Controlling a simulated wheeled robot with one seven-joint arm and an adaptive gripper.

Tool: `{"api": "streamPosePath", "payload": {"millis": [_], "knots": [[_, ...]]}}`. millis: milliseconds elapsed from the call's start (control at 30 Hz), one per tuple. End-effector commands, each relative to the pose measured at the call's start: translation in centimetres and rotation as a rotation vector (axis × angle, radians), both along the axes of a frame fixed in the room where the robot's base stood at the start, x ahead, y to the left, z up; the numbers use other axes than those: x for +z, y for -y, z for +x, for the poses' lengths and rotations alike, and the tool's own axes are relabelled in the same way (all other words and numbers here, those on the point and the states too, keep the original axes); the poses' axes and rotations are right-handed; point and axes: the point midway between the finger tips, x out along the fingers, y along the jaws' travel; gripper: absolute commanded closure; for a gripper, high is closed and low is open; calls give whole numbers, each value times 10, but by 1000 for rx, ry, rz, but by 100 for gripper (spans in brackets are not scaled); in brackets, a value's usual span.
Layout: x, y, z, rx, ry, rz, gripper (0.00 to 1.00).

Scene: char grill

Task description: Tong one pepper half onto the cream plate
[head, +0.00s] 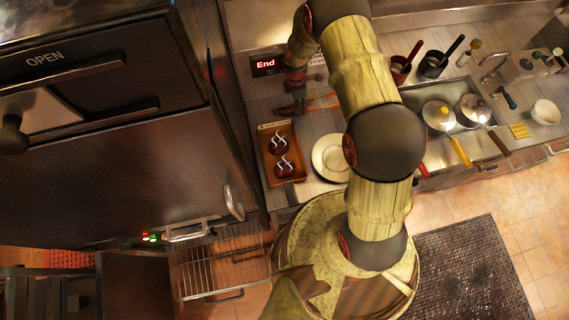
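Two dark red-brown pieces with pale streaks, seemingly the pepper halves, lie in a brown tray (269,179) on the counter: a far one (279,143) and a near one (286,166). The cream plate (325,165) is just right of the tray, its right side partly hidden by my arm. Orange-red tongs (322,102) lie on the counter beyond the plate. My gripper (290,108) is low over the counter beyond the tray, at or near the left end of the tongs. Its fingers are small and dark, so whether it grips them is unclear.
A tall steel oven (110,170) and wire rack (220,265) border the left.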

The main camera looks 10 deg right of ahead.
Motion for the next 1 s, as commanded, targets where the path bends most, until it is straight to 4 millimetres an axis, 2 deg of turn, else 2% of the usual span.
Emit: {"api": "streamPosePath", "payload": {"millis": [133,267,1000], "knots": [[3,0,1,0,2,0,73],[15,0,1,0,2,0,73],[115,0,1,0,2,0,73]]}}
